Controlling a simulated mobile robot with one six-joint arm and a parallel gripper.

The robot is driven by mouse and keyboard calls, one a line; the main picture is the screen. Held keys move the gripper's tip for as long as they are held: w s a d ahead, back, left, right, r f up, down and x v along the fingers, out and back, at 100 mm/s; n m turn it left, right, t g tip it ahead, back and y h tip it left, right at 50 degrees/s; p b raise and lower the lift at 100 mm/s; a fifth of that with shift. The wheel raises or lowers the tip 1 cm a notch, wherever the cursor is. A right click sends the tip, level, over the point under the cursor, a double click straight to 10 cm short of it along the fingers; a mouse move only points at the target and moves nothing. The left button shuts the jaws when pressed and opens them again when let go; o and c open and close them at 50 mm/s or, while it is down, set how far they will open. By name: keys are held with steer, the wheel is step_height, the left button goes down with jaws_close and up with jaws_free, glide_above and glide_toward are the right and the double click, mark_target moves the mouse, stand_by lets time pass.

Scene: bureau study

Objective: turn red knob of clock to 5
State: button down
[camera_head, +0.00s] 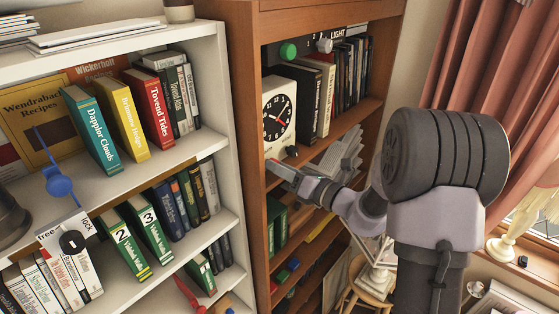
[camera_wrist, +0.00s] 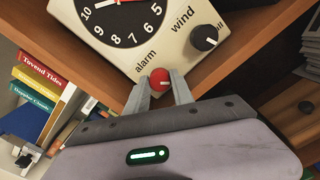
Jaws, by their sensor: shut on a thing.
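The cream clock (camera_head: 268,100) stands on a shelf of the brown bookcase. Its black dial has white numerals, and a red hand shows on it in the head view. In the wrist view the clock (camera_wrist: 190,62) appears tilted, with the top of its dial cut off. The red knob (camera_wrist: 160,80) sits by the word "alarm" and bears a short pale mark. A black knob (camera_wrist: 204,38) sits by the word "wind". My gripper (camera_wrist: 160,88) is shut on the red knob, one finger on each side. In the head view my gripper (camera_head: 284,170) is at the clock's lower front.
Books (camera_head: 315,90) and a green knob-like object (camera_head: 289,51) are near the clock. A pale stacked object (camera_head: 343,152) stands right of my gripper. A white bookcase (camera_head: 222,90) full of books is at the left. Open space lies before the shelves.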

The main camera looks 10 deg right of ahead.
steer(key=shift+m+p, duration=0.95)
steer(key=shift+m, duration=0.65)
steer(key=c, duration=1.1)
jaws_free()
steer(key=shift+f, duration=0.1)
